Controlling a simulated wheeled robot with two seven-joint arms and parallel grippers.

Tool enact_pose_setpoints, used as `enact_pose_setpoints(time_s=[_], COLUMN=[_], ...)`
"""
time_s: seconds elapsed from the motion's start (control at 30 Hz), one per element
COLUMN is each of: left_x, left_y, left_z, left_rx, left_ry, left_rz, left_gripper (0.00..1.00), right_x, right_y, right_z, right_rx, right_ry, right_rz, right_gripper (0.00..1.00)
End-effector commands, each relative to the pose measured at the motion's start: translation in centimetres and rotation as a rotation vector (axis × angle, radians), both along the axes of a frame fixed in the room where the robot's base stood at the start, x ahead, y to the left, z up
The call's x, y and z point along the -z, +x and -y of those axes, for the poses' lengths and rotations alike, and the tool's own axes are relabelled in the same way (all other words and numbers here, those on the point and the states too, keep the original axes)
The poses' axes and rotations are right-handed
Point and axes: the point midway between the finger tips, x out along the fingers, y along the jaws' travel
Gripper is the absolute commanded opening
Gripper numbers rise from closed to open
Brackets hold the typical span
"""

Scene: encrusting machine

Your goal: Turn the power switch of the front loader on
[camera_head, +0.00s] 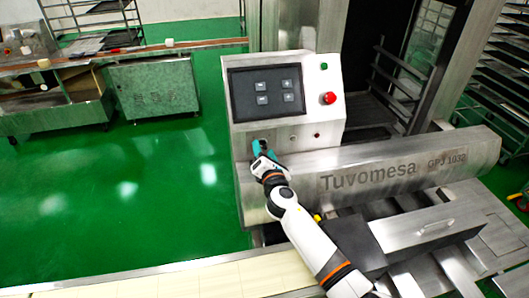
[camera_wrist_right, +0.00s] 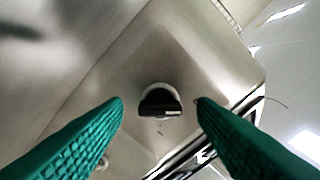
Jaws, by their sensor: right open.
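The front loader (camera_head: 400,165) is a metal machine marked "Tuvomesa" with an upright control panel (camera_head: 315,90). In the right wrist view a dark knob (camera_wrist_right: 160,101) with a pale ring and a small light mark sits on the metal panel; I take it to be the power switch. My right gripper (camera_head: 260,148) is at the lower left of the panel and hides that spot in the head view. In the right wrist view its green fingers (camera_wrist_right: 160,104) are open, one on each side of the knob, with gaps visible. My left gripper is not in view.
The panel carries a dark screen (camera_head: 266,93), a red button (camera_head: 329,98), a green button (camera_head: 323,66) and small lamps. A pale conveyor (camera_head: 215,280) runs along the front. Green floor (camera_head: 150,190) lies open at the left. Rack shelves (camera_head: 505,75) stand at the right.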

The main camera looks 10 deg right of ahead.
Motion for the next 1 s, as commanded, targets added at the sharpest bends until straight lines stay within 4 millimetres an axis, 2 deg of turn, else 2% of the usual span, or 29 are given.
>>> enact_pose_setpoints(time_s=[0.03, 0.3, 0.67, 1.0], left_x=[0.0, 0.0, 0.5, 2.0], left_y=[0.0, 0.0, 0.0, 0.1], left_z=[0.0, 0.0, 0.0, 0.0], left_rx=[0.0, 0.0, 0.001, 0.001], left_ry=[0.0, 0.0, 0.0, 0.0], left_rz=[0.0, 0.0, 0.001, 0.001], left_gripper=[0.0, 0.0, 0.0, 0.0], right_x=[0.0, 0.0, 0.1, 0.3], right_y=[0.0, 0.0, -0.1, 0.0], right_z=[0.0, 0.0, 0.0, -0.1], right_rx=[0.0, 0.0, 0.0, -0.001], right_ry=[0.0, 0.0, 0.059, 0.311], right_rz=[0.0, 0.0, 0.0, 0.002], right_gripper=[0.53, 0.09, 0.08, 0.08])
